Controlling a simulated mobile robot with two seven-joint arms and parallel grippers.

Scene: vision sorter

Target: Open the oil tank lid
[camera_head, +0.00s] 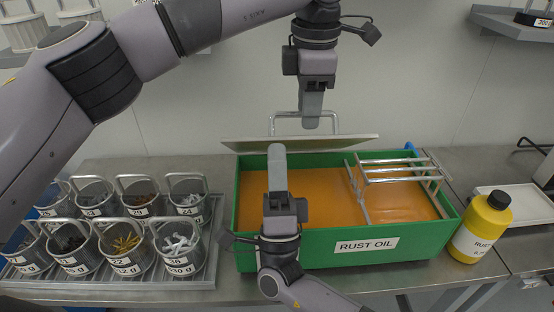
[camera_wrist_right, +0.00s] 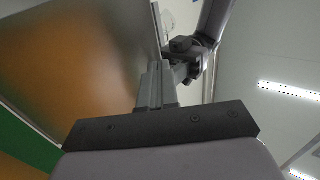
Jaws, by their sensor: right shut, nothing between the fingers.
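The green oil tank (camera_head: 344,246), labelled RUST OIL, holds orange oil. Its grey lid (camera_head: 235,146) is raised over the tank's back edge, seen nearly edge-on, with a metal handle (camera_head: 273,122) on it. My left gripper (camera_head: 311,122) is at the handle from above; its fingers overlap the bar, and I cannot tell whether they grip it. My right gripper (camera_head: 277,148) is shut and empty, upright over the oil, its tips at the lid's near side. In the right wrist view its fingers (camera_wrist_right: 155,75) are close to the lid (camera_wrist_right: 70,60), whose face reflects orange; contact is unclear.
A metal rack (camera_head: 400,170) sits across the tank's right part. A yellow bottle (camera_head: 482,230) stands to the right, beside a white tray (camera_head: 515,203). Several small baskets of parts stand on a metal tray (camera_head: 202,272) at the left. A grey wall is behind.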

